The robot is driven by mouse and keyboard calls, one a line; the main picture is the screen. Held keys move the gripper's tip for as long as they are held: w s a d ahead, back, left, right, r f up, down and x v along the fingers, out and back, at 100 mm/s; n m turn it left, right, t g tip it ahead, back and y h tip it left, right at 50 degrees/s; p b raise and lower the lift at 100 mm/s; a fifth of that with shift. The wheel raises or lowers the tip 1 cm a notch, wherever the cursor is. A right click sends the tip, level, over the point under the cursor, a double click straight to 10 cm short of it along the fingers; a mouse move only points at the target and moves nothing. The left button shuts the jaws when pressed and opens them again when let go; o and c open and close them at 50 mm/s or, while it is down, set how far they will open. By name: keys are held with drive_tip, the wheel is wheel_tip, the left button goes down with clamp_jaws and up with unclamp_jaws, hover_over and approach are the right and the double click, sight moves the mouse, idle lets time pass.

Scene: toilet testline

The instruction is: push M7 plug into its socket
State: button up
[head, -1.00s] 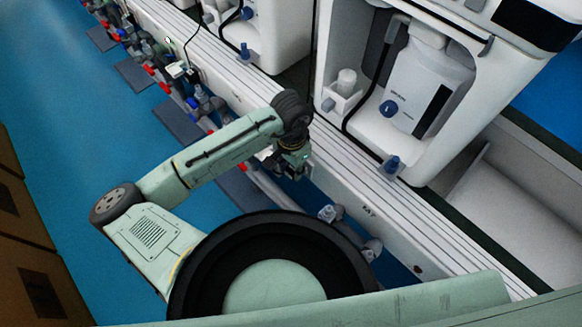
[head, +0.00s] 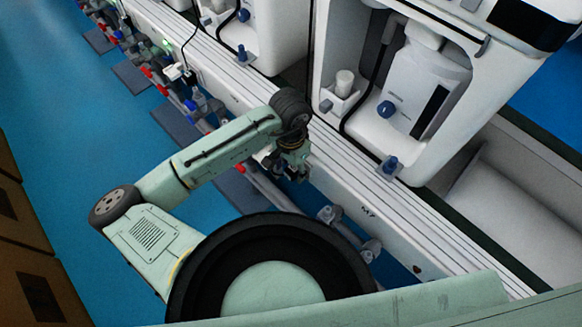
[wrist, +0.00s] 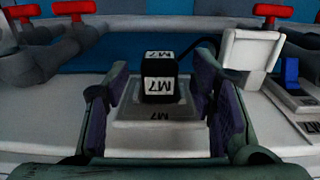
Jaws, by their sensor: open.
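The M7 plug (wrist: 160,70) is a black block with white M7 labels, upright in the middle of the wrist view. A dark cord leads from its upper right. It stands at the light grey M7 socket (wrist: 187,137), a raised square plate with its own M7 label. I cannot tell how deep the plug sits. My gripper (wrist: 161,95) is open, with one purple-padded finger on each side of the plug and a gap to both. In the head view, my gripper (head: 288,168) is over the bench's front rail; the plug cannot be made out there.
A white box (wrist: 250,55) stands close right of the plug. A blue switch (wrist: 291,71) is farther right. Grey pipes with red handles (wrist: 74,8) run behind. In the head view, a white toilet test station (head: 435,95) stands right of my arm.

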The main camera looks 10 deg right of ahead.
wheel_tip(320, 180, up, 11)
drive_tip(key=shift+r, duration=0.2)
idle(0.3)
